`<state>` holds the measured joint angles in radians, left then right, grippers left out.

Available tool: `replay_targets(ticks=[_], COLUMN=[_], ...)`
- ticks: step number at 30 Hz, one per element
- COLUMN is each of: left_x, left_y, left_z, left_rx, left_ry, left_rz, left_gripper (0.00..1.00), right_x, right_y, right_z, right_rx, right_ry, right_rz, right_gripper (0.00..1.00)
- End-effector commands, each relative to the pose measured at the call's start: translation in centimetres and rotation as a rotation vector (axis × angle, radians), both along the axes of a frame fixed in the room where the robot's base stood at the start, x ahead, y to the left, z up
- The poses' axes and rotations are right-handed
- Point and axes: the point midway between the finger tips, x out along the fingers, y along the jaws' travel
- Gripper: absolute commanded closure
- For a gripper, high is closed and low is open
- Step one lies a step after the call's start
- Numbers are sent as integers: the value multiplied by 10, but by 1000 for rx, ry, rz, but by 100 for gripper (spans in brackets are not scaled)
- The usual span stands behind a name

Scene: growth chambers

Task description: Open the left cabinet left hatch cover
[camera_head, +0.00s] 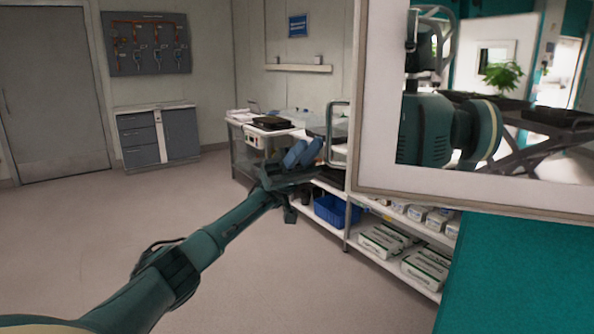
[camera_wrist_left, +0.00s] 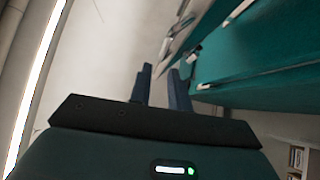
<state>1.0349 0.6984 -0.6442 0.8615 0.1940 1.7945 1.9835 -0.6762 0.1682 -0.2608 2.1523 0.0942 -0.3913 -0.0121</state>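The hatch cover (camera_head: 450,197) fills the upper right of the head view. It is a pale-framed panel with a shiny pane that shows teal machine parts, apparently my own reflection. A metal bar handle (camera_head: 331,132) stands at its left edge. The teal cabinet body (camera_head: 520,270) is below it, and teal surfaces also fill the right of the left wrist view (camera_wrist_left: 265,75). My left gripper (camera_head: 305,150) is just left of the handle, its two blue fingers apart with nothing between them; they also show in the left wrist view (camera_wrist_left: 161,85). My right gripper is not seen.
Behind my left gripper is a bench (camera_head: 240,123) with items on top. A shelf below holds a blue bin (camera_head: 330,209) and several white boxes (camera_head: 425,268). A grey drawer cabinet (camera_head: 140,135) stands at the back wall. The floor at left is clear.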

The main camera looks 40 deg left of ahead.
Motion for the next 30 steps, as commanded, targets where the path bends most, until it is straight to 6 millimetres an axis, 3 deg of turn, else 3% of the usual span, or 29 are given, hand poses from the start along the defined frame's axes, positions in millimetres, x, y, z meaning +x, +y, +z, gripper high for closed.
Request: replay_targets(ticks=[4,11,30], left_x=[7,12,13], left_y=[16,28,32], left_z=[-20,-33,-35], left_rx=[-2,0,1], left_ry=[1,3,3], left_rz=[1,1,0], left_gripper=[81,81,81], right_x=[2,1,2], right_y=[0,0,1], right_z=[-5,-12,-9], right_rx=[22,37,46], right_ry=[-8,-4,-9], right_rz=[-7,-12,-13], right_gripper=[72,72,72])
